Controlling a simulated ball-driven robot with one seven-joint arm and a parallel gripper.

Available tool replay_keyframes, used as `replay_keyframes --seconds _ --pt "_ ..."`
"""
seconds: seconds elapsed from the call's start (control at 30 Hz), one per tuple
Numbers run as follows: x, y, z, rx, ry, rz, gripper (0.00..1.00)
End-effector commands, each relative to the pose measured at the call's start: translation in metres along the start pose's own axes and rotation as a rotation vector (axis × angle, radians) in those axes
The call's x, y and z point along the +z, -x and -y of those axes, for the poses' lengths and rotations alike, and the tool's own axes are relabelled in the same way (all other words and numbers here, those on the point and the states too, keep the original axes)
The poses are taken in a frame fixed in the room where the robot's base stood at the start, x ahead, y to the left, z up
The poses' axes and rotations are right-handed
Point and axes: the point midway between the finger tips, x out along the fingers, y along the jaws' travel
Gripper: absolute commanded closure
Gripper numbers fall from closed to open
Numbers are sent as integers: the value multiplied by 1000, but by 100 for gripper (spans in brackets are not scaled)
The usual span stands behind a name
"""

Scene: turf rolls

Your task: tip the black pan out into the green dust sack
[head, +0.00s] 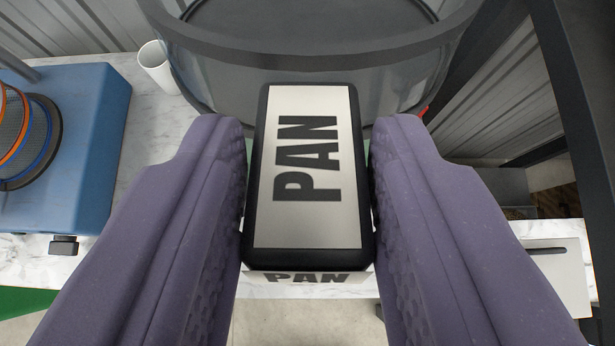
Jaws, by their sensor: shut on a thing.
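My gripper (308,175) has its two purple fingers shut on a black block with white labels reading "PAN", which I take as part of the black pan (257,170). The labelled top faces me, and a second "PAN" label shows on its near side. I cannot tell what the pan holds. No green dust sack can be made out for certain. A green patch (22,302) shows at the lower left edge, but I cannot tell what it is.
A blue machine (95,140) with coloured rings is at left, beside a white cup (156,66) on a marble-look worktop (150,115). A dark post (570,90) rises at right.

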Motion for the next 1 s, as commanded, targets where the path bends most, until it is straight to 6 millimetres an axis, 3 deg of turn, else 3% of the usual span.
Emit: replay_keyframes --seconds 0.5,1.0 --pt "26 1 0 1 0 -197 100" --pt "27 6 0 1 0 -246 100"
